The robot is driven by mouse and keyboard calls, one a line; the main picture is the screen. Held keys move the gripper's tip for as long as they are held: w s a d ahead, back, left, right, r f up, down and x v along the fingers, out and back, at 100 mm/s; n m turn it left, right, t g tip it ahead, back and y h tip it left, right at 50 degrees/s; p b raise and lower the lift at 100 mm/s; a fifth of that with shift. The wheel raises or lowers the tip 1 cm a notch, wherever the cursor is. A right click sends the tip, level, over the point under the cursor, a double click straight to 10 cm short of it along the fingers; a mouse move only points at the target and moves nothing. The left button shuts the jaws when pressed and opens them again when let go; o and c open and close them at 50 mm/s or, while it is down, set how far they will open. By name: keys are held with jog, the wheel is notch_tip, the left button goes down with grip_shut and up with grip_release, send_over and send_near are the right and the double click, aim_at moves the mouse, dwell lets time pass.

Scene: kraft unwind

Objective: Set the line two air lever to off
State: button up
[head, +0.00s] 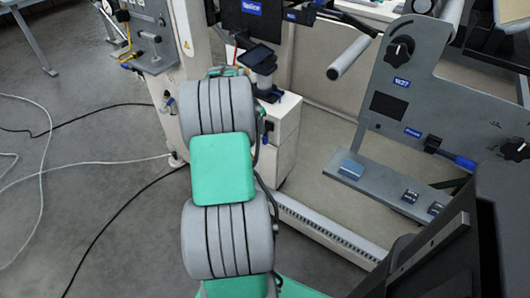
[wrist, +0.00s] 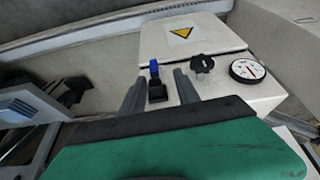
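In the wrist view, a small blue-topped lever (wrist: 154,68) stands upright on a black base (wrist: 157,92) on a white box. It looks like an air lever, but I can read no line number on it. My gripper (wrist: 160,77) is open, with one grey finger on each side of the lever in the picture. I cannot tell whether either finger touches it or how far away it is. In the head view my own arm covers the gripper's area, and I cannot make out the lever there.
On the white box are a black knob (wrist: 202,63), a round gauge (wrist: 247,70) and a yellow warning sticker (wrist: 182,32). In the head view, a grey machine plate (head: 440,85) with a black knob (head: 398,50) stands right. Cables (head: 110,160) lie on the open floor left.

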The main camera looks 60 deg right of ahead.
aim_at(265, 135)
jog(key=shift+s+d+f+m, duration=0.3)
jog(key=shift+s+d+f, duration=0.6)
jog(key=shift+d+f, duration=0.15)
jog(key=b+x, duration=0.1)
jog(key=x, duration=0.5)
jog(key=shift+d+f, duration=0.15)
jog(key=shift+f, duration=0.15)
grip_shut()
